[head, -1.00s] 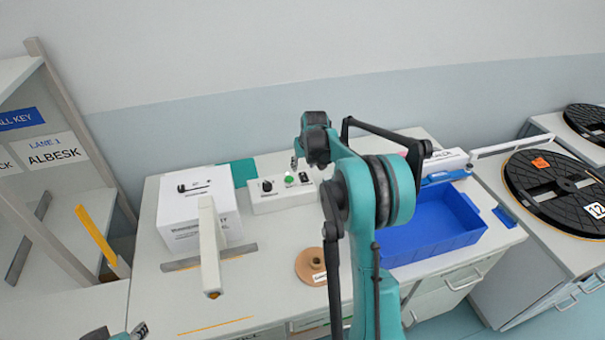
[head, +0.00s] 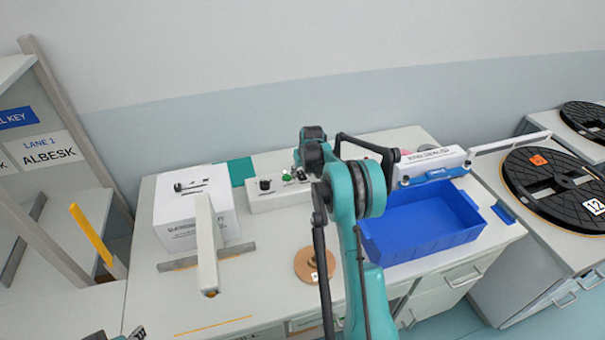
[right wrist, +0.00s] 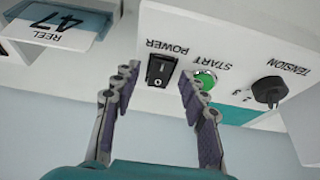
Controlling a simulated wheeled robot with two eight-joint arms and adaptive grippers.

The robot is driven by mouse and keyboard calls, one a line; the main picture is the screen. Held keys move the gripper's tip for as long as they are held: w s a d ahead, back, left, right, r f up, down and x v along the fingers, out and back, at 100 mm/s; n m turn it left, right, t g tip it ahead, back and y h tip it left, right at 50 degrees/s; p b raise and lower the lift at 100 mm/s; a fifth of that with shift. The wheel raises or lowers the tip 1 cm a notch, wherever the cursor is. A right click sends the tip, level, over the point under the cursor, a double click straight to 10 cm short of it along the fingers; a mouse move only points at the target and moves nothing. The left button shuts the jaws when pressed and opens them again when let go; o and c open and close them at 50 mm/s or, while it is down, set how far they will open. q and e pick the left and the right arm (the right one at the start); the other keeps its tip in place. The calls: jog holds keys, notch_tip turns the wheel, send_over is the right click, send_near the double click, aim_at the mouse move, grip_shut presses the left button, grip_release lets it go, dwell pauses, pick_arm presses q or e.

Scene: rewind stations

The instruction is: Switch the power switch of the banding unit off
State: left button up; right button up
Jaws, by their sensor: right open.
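The banding unit (head: 262,199) is a white control box at the back of the table. The right wrist view shows its panel (right wrist: 222,48) upside down, with a black POWER rocker switch (right wrist: 161,70), a green START button (right wrist: 204,79) and a black TENSION knob (right wrist: 269,91). I cannot tell which way the rocker is set. My right gripper (right wrist: 159,80) is open and empty, its fingertips on either side of the switch; contact is unclear. In the head view my right gripper (head: 300,163) partly hides the switch. My left gripper (head: 136,332) barely shows at the bottom left.
A white carton (head: 193,215) and a white arm-like post (head: 207,250) stand left of the unit. A brown roll (head: 314,265) lies in front. A blue bin (head: 425,222) is at the right. A REEL 47 label (right wrist: 62,22) shows beside the panel.

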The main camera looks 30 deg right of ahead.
aim_at(303, 179)
grip_shut()
jog(key=shift+w+r+g+p, duration=0.2)
jog(key=shift+g+p, duration=0.2)
jog(key=shift+w+d+g+y+p, duration=0.1)
jog(key=shift+w+g+y+p, duration=0.15)
jog(key=shift+g+p, duration=0.5)
grip_release()
notch_tip(303, 179, up, 12)
jog(key=s, duration=0.1)
jog(key=shift+s+a, duration=0.2)
jog(key=shift+s, duration=0.15)
